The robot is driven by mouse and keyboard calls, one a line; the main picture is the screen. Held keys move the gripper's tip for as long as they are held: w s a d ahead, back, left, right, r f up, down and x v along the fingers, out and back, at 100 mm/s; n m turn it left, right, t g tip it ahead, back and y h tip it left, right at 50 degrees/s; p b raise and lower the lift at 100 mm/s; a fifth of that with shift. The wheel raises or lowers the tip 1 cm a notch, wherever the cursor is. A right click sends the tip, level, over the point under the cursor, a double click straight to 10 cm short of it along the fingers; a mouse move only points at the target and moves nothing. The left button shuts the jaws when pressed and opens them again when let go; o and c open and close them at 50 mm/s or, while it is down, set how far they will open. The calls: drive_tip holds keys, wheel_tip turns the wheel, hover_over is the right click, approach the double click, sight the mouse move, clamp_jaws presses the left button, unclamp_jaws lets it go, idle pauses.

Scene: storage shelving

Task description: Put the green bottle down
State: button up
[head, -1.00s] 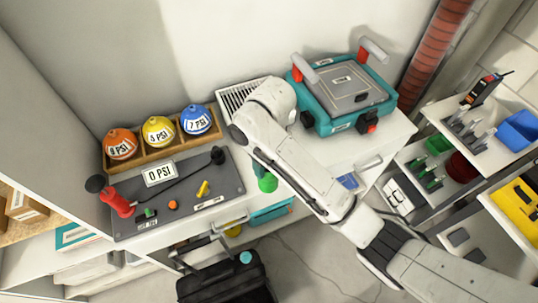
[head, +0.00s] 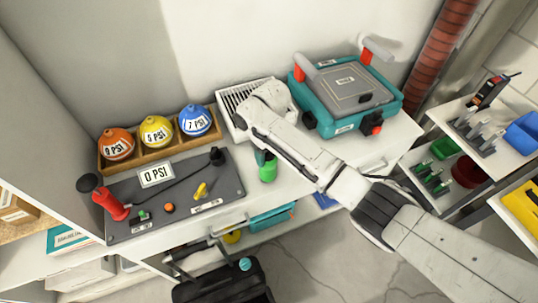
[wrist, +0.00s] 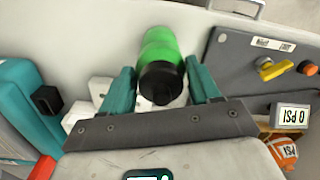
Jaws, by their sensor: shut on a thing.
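The green bottle (head: 267,173) shows below my forearm in the head view, over the white counter close to its front edge. In the wrist view, the green bottle (wrist: 160,48) sits between the two teal fingers of my gripper (wrist: 160,68), with its black cap toward the camera. My gripper is shut on it. The arm hides the bottle's upper part in the head view. I cannot tell whether its base touches the counter.
The grey panel (head: 130,196) with a red pump lies left of the bottle. The wooden rack (head: 133,164) of orange, yellow and blue balls stands behind it. A teal machine (head: 350,95) is at the right. White counter (head: 312,190) is clear near the bottle.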

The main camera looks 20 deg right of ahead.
drive_tip(key=shift+f, duration=0.7)
drive_tip(key=o, duration=1.6)
wheel_tip(320, 180, up, 12)
drive_tip(key=shift+d+r+b, duration=0.1)
drive_tip(key=shift+d+b, duration=0.05)
drive_tip(key=shift+b, duration=0.45)
